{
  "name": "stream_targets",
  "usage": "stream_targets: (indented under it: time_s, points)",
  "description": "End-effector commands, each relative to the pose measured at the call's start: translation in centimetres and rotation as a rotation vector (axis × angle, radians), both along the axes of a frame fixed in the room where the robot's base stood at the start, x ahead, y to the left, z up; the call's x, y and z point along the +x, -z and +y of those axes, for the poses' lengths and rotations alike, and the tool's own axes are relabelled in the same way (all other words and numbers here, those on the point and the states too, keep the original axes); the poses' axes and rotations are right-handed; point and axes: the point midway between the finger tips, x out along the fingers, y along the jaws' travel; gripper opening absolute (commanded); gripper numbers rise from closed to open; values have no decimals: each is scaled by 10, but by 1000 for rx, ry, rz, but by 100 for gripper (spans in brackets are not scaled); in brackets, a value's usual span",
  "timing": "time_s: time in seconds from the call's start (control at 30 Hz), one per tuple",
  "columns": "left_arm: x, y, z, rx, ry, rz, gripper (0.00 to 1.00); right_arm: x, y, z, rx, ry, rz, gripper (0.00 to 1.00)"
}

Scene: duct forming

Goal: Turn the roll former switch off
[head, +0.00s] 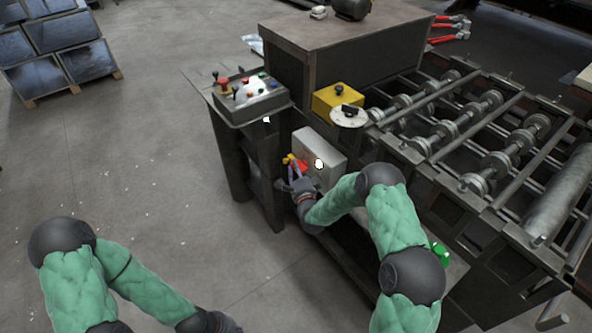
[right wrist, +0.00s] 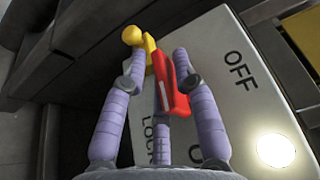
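The roll former switch is a red handle (right wrist: 172,84) with a yellow part (right wrist: 138,38), on a light grey box (right wrist: 235,85) lettered OFF and LOCK. In the head view the red handle (head: 299,166) shows on the front of the box (head: 318,153). My right gripper (right wrist: 159,64) is at the switch, its fingers spread on both sides of the handle. The right finger overlaps the handle's edge; contact is unclear. A gap shows on the left. In the head view my right gripper (head: 297,186) partly hides the switch. My left gripper (head: 222,322) is cut off at the bottom edge.
A control panel (head: 250,104) with several buttons stands above and left of the switch box. A yellow block (head: 337,98) and a round white dial (head: 348,116) are to the right, before the rollers (head: 490,165). The floor at left is clear up to stacked panels (head: 60,45).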

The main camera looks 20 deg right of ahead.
Motion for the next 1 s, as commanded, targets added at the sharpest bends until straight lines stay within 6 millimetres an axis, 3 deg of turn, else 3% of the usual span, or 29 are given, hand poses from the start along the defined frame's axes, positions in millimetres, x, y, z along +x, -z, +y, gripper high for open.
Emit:
stream_targets:
  time_s: [0.03,0.13,0.57,1.0]
  points:
    - [0,0,0,0,0,0,0,0,0,0,0,0,0,29]
    - [0,0,0,0,0,0,0,0,0,0,0,0,0,0]
    - [0,-8,0,0,0,0,0,-1,-2,0,-15,0,42,0]
    - [0,-55,0,0,0,0,0,-2,-7,0,-123,-1,344,0]
